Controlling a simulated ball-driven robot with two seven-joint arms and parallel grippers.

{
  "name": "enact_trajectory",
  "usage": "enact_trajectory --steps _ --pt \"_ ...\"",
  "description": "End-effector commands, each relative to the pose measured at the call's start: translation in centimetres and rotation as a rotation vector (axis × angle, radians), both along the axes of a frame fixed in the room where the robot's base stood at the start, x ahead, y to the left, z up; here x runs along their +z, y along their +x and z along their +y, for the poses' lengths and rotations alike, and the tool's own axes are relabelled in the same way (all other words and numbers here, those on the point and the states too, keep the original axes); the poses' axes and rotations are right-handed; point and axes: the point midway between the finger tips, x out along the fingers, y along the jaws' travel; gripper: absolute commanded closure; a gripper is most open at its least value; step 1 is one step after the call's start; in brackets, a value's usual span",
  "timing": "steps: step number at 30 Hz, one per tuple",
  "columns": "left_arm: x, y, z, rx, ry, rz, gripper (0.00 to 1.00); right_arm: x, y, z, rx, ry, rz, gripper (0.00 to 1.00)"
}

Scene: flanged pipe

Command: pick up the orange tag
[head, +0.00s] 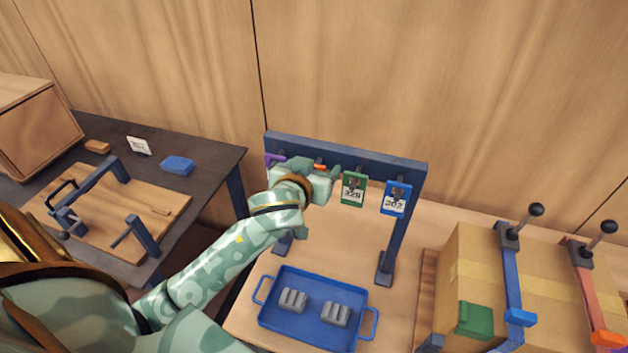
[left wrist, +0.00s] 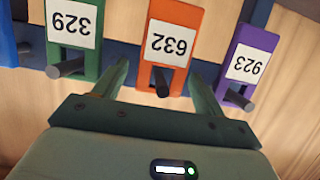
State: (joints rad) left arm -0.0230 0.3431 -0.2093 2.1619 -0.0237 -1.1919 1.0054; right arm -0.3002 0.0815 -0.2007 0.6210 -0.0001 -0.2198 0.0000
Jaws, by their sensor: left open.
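The orange tag (left wrist: 172,47), with a white label reading 632, hangs on a peg of the blue rack. It appears upside down in the left wrist view. In the head view only a small orange bit (head: 320,167) shows above my left gripper (head: 334,180); the rest is hidden behind the hand. In the left wrist view my left gripper (left wrist: 158,75) is open and empty, its two fingers pointing at the orange tag, one to each side of it. I cannot tell how far the fingertips are from it. My right gripper is in neither view.
On the rack (head: 345,150), a green tag (head: 353,190) and a blue tag (head: 396,198) hang to the right, a purple tag (head: 275,159) to the left. A blue tray (head: 284,328) holding grey parts stands below. A clamped box (head: 475,260) is at right.

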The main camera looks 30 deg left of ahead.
Motion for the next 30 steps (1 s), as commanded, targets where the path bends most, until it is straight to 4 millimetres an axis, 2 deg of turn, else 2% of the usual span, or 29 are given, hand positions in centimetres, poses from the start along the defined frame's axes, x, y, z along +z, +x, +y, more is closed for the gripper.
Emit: enact_trajectory --steps 3,4,6,9,17,22,26,30 --pt "0.0 0.0 0.0 0.000 0.000 0.000 0.29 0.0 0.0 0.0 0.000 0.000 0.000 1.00" --pt "0.0 0.0 0.0 0.000 0.000 0.000 0.35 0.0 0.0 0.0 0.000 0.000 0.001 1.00" --pt "0.0 -0.1 0.0 0.000 0.000 0.000 0.54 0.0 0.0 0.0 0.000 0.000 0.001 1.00" --pt "0.0 -0.1 0.0 0.000 0.000 0.001 0.77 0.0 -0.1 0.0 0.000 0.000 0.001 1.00" --pt "0.0 -0.1 0.0 0.000 0.000 0.001 0.77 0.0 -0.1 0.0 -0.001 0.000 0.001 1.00" --pt "0.7 -0.1 0.0 0.001 -0.005 -0.001 0.77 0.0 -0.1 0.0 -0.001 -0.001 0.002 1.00" --pt "0.4 -2.0 -0.6 -0.002 -0.004 0.002 0.77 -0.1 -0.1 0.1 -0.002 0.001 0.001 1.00" --pt "0.4 -5.2 -1.3 -0.001 -0.006 0.004 0.77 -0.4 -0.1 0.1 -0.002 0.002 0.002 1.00"
